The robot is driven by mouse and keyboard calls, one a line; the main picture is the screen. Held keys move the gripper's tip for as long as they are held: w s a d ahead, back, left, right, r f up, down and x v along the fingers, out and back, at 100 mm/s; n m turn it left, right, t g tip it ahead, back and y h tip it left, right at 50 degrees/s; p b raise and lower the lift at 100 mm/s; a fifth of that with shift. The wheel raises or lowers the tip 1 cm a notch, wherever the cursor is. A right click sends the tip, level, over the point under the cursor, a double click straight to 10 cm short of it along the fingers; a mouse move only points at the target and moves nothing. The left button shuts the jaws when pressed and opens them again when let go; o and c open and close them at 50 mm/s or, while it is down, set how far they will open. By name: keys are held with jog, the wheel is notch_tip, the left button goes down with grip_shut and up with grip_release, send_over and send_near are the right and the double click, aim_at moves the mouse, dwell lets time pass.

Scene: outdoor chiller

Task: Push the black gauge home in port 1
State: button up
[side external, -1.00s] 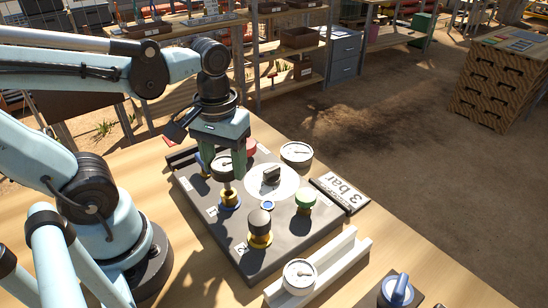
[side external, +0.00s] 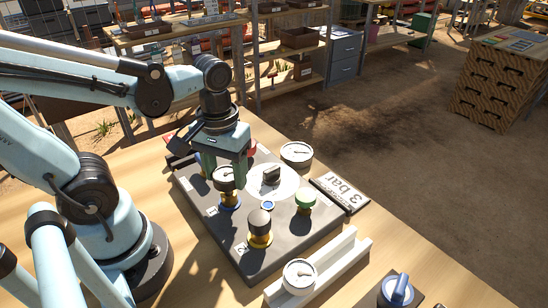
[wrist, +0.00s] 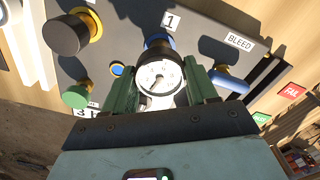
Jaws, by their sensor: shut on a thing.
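The black gauge (side external: 224,178), black-rimmed with a white dial, is between the green fingers of my gripper (side external: 225,172). My gripper is shut on it, one finger on each side. It also shows in the wrist view (wrist: 160,78), dial facing the camera. Port 1 (side external: 230,203), a blue ring on the dark panel (side external: 216,225), is directly below the gauge. In the wrist view the blue ring of port 1 (wrist: 158,39) shows just behind the gauge, beside the label "1". The gauge body hides the joint, so I cannot tell how deep it sits.
A black cap (side external: 260,222) on a yellow ring stands at port 2, and a green cap (side external: 305,198) at port 3. A black selector knob (side external: 271,175) is close right of my gripper. Loose gauges lie behind the panel (side external: 297,154) and on the white rail (side external: 299,275).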

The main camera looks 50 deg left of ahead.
aim_at(226, 175)
jog(key=shift+f, duration=0.3)
jog(key=shift+f, duration=0.35)
jog(key=shift+f, duration=0.1)
jog(key=o, duration=1.6)
jog(key=shift+o, duration=0.3)
jog(key=shift+o, duration=0.8)
jog(key=shift+r, duration=3.5)
